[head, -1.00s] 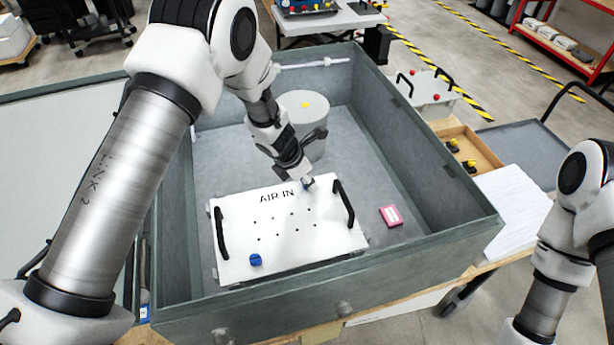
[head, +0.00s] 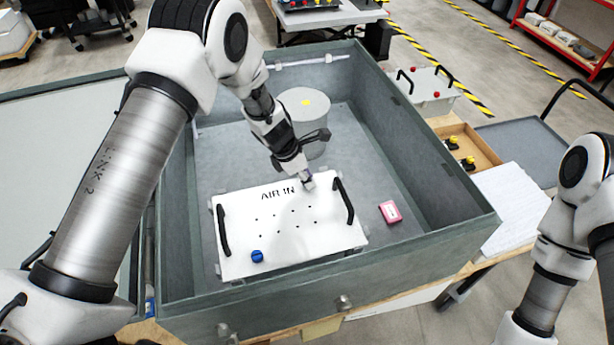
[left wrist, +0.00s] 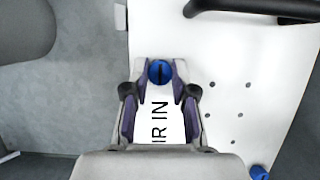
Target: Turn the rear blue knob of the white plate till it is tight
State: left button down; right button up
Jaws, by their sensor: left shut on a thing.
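The white plate (head: 290,235) marked AIR IN lies in the grey open box, with a black handle at each end. Its rear blue knob (left wrist: 160,72) shows between my left gripper's fingertips in the left wrist view. My left gripper (head: 308,183) is shut on that knob at the plate's rear edge and hides most of it in the head view. The front blue knob (head: 257,256) sits at the plate's near left, and shows at the lower right of the left wrist view (left wrist: 259,172). My right gripper is out of view; only part of that arm shows.
A grey cylinder (head: 303,115) with a yellow mark stands in the box behind my left gripper. A pink box (head: 390,212) lies right of the plate. The grey box walls (head: 425,165) surround the work. A wooden tray (head: 470,150) is outside to the right.

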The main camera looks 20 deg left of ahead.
pick_arm(q)
jog(key=c, duration=0.9)
grip_release()
jog(key=shift+w+r, duration=0.15)
jog(key=shift+r, duration=0.05)
jog(key=shift+c, duration=0.2)
jog(key=shift+f, duration=0.1)
jog(key=v, duration=1.2)
jog(key=shift+a, duration=0.1)
jog(key=shift+f, duration=0.1)
